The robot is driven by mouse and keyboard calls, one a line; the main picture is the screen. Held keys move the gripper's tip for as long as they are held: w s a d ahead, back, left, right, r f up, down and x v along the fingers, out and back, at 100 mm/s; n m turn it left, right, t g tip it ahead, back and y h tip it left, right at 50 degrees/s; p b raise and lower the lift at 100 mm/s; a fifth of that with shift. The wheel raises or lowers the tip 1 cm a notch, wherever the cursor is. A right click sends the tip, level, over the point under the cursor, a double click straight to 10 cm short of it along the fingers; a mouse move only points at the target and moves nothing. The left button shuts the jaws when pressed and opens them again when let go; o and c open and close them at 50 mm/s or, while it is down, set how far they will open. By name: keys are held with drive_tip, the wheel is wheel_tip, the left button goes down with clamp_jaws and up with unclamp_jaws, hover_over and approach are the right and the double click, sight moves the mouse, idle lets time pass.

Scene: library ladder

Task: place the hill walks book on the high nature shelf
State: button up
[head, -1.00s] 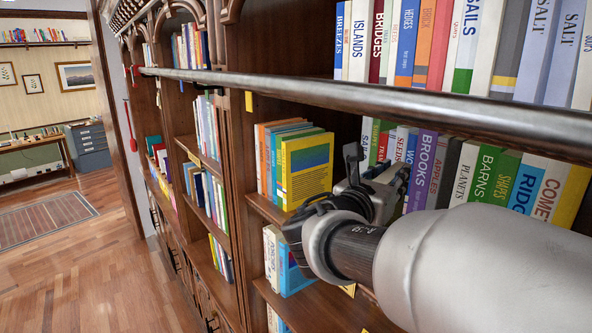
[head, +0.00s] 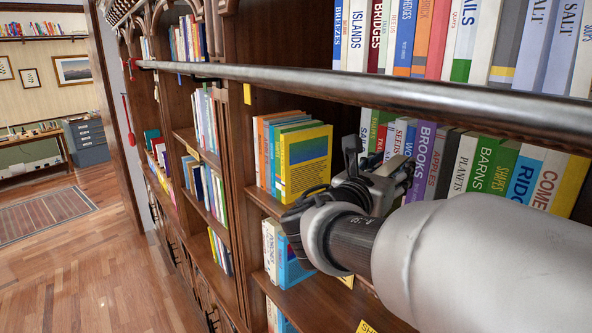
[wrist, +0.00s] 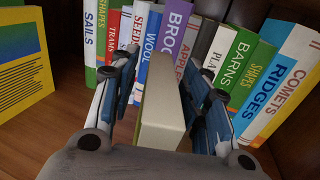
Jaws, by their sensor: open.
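My gripper (head: 385,178) reaches in at the lit shelf below the metal rail, in front of a row of books. In the wrist view my gripper (wrist: 163,62) is open, with one dark finger on each side of a pale book (wrist: 163,112). This book stands out in front of the row, and its title is not readable, so I cannot tell whether it is the hill walks book. I cannot tell whether the fingers touch it. Behind it are Wool, Brooks (wrist: 174,35) and Apples. No label naming a nature shelf is readable.
The metal rail (head: 300,75) crosses in front of the shelves, above my arm. A yellow book (head: 305,160) stands left of my gripper, also in the wrist view (wrist: 22,62). Barns, Ridges (wrist: 272,92) and Comets lean at the right. Bare shelf shows between the yellow book and the row.

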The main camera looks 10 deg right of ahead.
drive_tip(key=b+v, duration=0.2)
drive_tip(key=v, duration=1)
drive_tip(key=shift+r, duration=0.15)
